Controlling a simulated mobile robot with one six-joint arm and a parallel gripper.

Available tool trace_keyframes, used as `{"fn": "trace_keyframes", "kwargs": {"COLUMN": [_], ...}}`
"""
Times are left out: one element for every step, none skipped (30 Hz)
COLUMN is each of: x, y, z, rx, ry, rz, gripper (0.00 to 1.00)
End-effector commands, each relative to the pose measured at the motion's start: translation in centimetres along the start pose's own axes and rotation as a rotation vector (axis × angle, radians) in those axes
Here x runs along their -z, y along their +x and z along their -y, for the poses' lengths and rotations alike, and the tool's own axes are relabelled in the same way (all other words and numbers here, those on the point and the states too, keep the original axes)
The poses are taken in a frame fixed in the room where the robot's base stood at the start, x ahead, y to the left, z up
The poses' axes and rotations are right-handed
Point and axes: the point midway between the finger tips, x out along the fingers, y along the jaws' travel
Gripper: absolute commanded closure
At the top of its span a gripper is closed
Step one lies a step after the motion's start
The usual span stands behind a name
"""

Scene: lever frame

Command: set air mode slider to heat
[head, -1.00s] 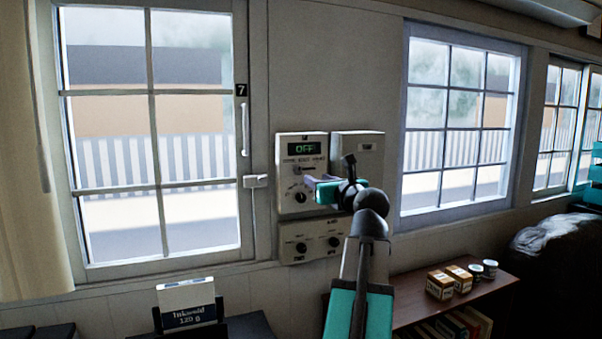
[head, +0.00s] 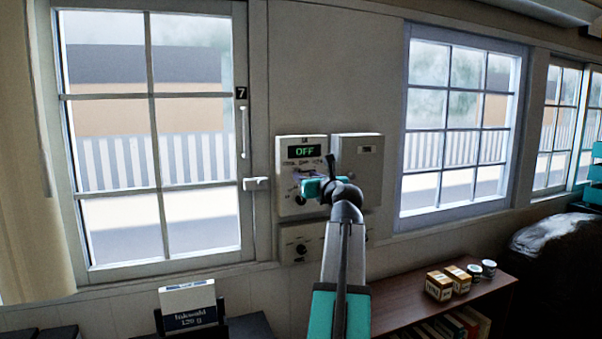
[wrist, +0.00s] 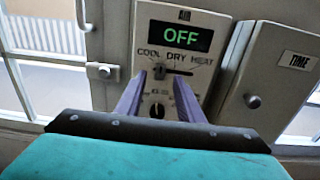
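The control panel (head: 286,178) is a pale wall box with a green OFF display (wrist: 180,36). Below the display are the labels COOL, DRY and HEAT, with the air mode slider's dark knob (wrist: 160,72) in a horizontal slot. The knob is toward the left, COOL side of the slot. My gripper (wrist: 160,80) is open, its two purple fingers either side of the knob in the wrist view. I cannot tell whether either finger touches it. In the head view my gripper (head: 305,186) is in front of the panel and hides the slider.
A round dial (wrist: 157,109) sits below the slider, between the fingers. A second box (wrist: 270,75) marked TIME adjoins on the right. A window latch (wrist: 103,71) juts out on the left. A lower box (head: 290,249) and a shelf (head: 400,297) are below.

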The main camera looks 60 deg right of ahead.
Motion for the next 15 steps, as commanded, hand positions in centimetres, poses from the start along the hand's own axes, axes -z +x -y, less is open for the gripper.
{"fn": "trace_keyframes", "kwargs": {"x": [-0.2,-0.3,-0.2,-0.2,-0.2,-0.2,-0.2,-0.2,-0.2,-0.1,-0.1,-0.1,-0.1,-0.1,-0.1], "y": [0.9,1.3,1.7,2.1,2.4,2.8,3.1,3.4,3.6,3.9,4.0,4.2,4.3,4.4,4.4], "z": [0.1,0.1,0.1,0.1,0.1,0.1,0.1,0.1,0.1,0.1,0.1,0.1,0.1,0.1,0.1], "rx": [-0.001,-0.001,-0.001,-0.001,0.000,0.000,0.000,0.001,0.001,0.000,0.000,0.000,0.000,0.001,0.001], "ry": [0.000,0.000,-0.001,-0.001,-0.001,-0.001,0.000,0.000,0.000,0.000,0.000,0.000,0.000,0.000,-0.001], "rz": [0.000,0.000,-0.001,-0.001,-0.001,-0.001,-0.001,0.000,0.000,0.000,0.000,0.000,0.000,0.000,0.000], "gripper": [0.66,0.66,0.66,0.66,0.66,0.66,0.66,0.66,0.66,0.66,0.66,0.66,0.66,0.66,0.66]}}
